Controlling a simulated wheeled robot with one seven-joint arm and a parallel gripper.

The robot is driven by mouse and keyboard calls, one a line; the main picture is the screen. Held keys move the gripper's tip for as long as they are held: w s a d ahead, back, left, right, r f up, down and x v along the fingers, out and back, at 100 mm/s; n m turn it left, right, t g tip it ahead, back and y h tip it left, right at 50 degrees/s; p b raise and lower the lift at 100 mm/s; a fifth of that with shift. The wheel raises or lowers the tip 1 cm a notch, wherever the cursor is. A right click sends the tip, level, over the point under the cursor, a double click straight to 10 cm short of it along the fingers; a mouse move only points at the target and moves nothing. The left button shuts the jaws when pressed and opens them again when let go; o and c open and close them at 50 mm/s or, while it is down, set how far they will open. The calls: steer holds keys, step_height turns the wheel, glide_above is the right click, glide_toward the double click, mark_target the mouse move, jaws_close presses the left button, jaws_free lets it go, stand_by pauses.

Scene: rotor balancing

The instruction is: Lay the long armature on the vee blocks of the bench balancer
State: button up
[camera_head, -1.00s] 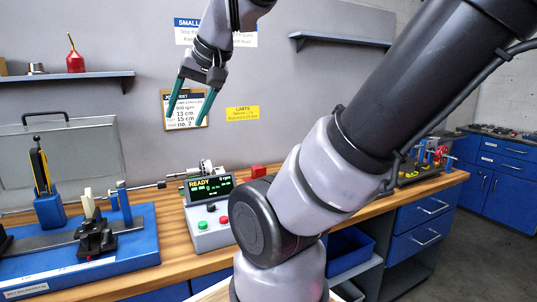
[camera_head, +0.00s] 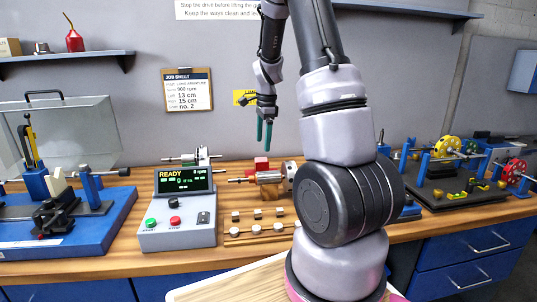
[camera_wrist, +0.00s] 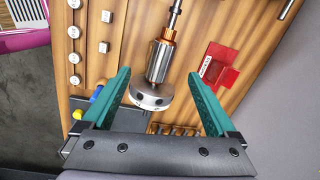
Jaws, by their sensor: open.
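Another armature (camera_head: 197,158) lies behind the display box. I cannot tell which is the long one. The bench balancer (camera_head: 115,210) is at left, blue, with upright supports (camera_head: 91,187); its vees are too small to make out.
A display box (camera_head: 180,215) reading READY stands between balancer and armature. A red block (camera_wrist: 222,66) lies close beside the armature. Small weights (camera_head: 257,231) sit in rows in front. A rack with coloured wheels (camera_head: 450,185) is at right. A clear guard (camera_head: 75,130) stands behind the balancer.

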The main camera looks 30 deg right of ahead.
steer(key=m+g, duration=0.1)
steer(key=m, duration=0.1)
glide_above(268, 172)
steer(key=shift+h, duration=0.3)
steer(key=f, duration=0.6)
steer(key=shift+w+d+f, duration=0.15)
steer(key=shift+d+f, duration=0.05)
steer(key=shift+f, duration=0.2)
step_height(268, 172, down, 10)
steer(key=shift+a+r, duration=0.1)
steer(key=c, duration=1.3)
steer(key=o, duration=1.4)
steer(key=shift+r, duration=0.2)
